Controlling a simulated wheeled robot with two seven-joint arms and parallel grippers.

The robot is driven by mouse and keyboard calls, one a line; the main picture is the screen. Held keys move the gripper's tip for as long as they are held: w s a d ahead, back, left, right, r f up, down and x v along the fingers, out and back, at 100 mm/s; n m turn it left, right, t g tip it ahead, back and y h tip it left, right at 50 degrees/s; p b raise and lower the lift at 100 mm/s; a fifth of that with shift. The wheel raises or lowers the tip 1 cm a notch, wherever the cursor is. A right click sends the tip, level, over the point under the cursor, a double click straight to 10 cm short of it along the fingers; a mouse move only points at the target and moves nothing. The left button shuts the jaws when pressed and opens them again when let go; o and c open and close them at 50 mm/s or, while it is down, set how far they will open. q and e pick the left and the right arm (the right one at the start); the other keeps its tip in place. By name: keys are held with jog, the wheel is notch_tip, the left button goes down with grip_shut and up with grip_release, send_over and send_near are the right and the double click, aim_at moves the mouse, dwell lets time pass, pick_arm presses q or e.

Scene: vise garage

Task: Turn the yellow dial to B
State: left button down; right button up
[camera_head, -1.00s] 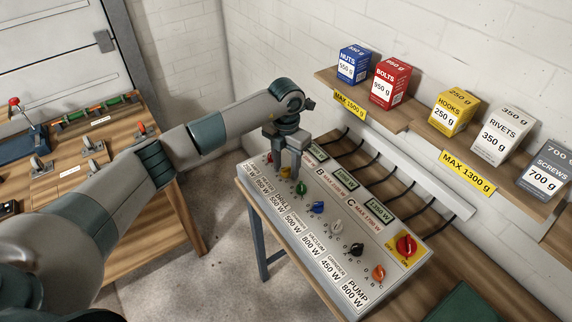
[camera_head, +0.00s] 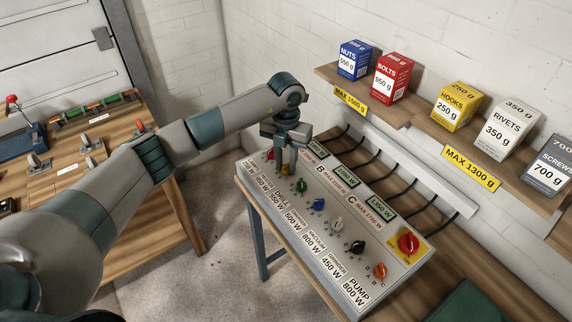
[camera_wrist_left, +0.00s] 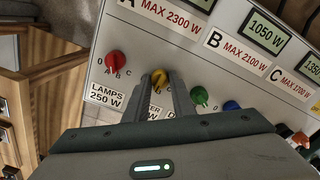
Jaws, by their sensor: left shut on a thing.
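The yellow dial (camera_wrist_left: 160,78) sits on the grey control panel (camera_wrist_left: 142,42) between the red dial (camera_wrist_left: 115,60) and the green dial (camera_wrist_left: 200,96) in the left wrist view. My left gripper (camera_wrist_left: 164,84) reaches down over it, with a finger on either side, shut on the yellow dial. The dial's lower part and most of its letters are hidden by the fingers, so I cannot tell its setting. In the head view my left gripper (camera_head: 286,170) stands at the panel's far left end and mostly covers the yellow dial. My right gripper is not in view.
The blue dial (camera_head: 317,204), white dial (camera_head: 337,223), black dial (camera_head: 357,248) and orange dial (camera_head: 379,270) continue along the panel. A large red switch (camera_head: 408,242) is at its right end. Shelves with boxes, such as the yellow hooks box (camera_head: 455,108), hang behind.

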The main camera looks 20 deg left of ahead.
pick_arm(q)
jog(key=n+b, duration=0.1)
jog(key=n, duration=0.1)
jog(key=shift+n, duration=0.3)
jog(key=shift+n+b, duration=0.4)
jog(key=shift+n, duration=0.8)
jog(key=c, duration=1.5)
grip_release()
